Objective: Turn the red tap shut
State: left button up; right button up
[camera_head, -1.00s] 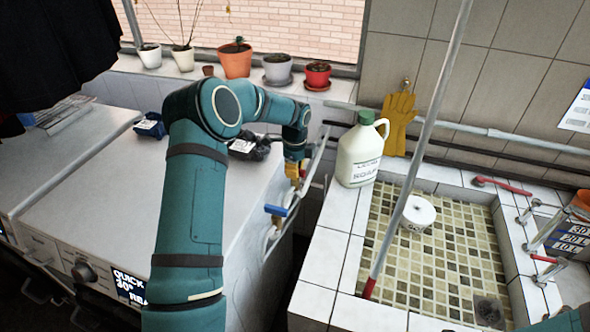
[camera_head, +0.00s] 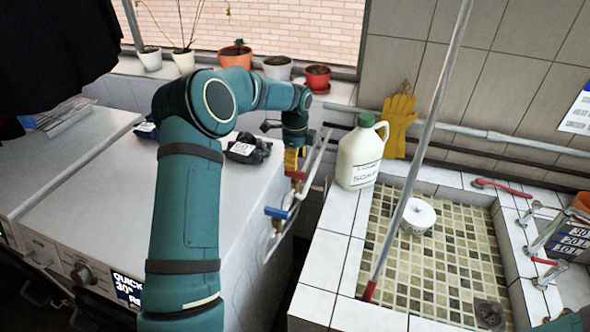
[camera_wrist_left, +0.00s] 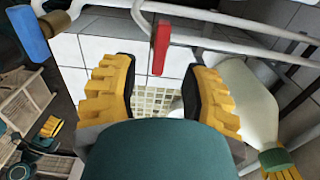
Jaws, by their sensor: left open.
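The red tap (camera_head: 296,175) is on the white pipework at the right side of the white machine. In the left wrist view the red tap's handle (camera_wrist_left: 160,47) lies across a white pipe, beyond the fingertips and between their lines. My left gripper (camera_head: 291,161) has yellow fingers and points down just above the red tap in the head view. In the left wrist view my left gripper (camera_wrist_left: 161,92) is open, with nothing between its fingers. The handle looks clear of both fingers. My right gripper is out of view.
A blue tap (camera_head: 275,212) sits nearer on the same pipework; its handle (camera_wrist_left: 30,34) is at upper left in the wrist view. A soap jug (camera_head: 358,158) stands on the sink's tiled edge (camera_head: 322,262) to the right. A black packet (camera_head: 248,148) lies on the machine.

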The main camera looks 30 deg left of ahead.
pick_arm(q)
notch_tip(320, 180, up, 7)
jog(key=shift+f, duration=0.2)
dwell(0.6)
